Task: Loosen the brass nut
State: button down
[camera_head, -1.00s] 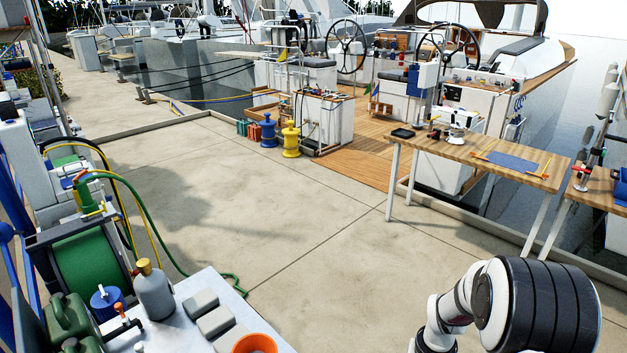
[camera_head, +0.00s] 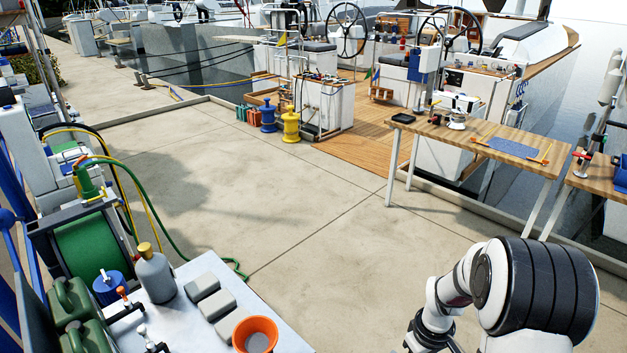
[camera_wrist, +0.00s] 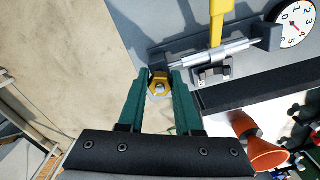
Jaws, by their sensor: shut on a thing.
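The brass nut (camera_wrist: 159,77) shows in the wrist view, yellow, with a pale round end at its middle. It sits by the edge of a grey surface. My gripper (camera_wrist: 161,80) has its two green fingers on either side of the nut, shut on it at the tips. The fingers partly hide the nut's sides. In the head view my arm is at the lower right, and the nut is not in sight there.
In the wrist view, a metal fitting with a yellow handle (camera_wrist: 217,22) and a dial gauge (camera_wrist: 297,24) lie close right. In the head view, a wooden worktable (camera_head: 470,138) stands beyond my arm; the middle floor is clear.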

jog(key=shift+s, duration=0.1)
jog(key=n, duration=0.8)
jog(key=shift+n, duration=1)
jog(key=c, duration=0.9)
grip_release()
jog(key=shift+r, duration=3.5)
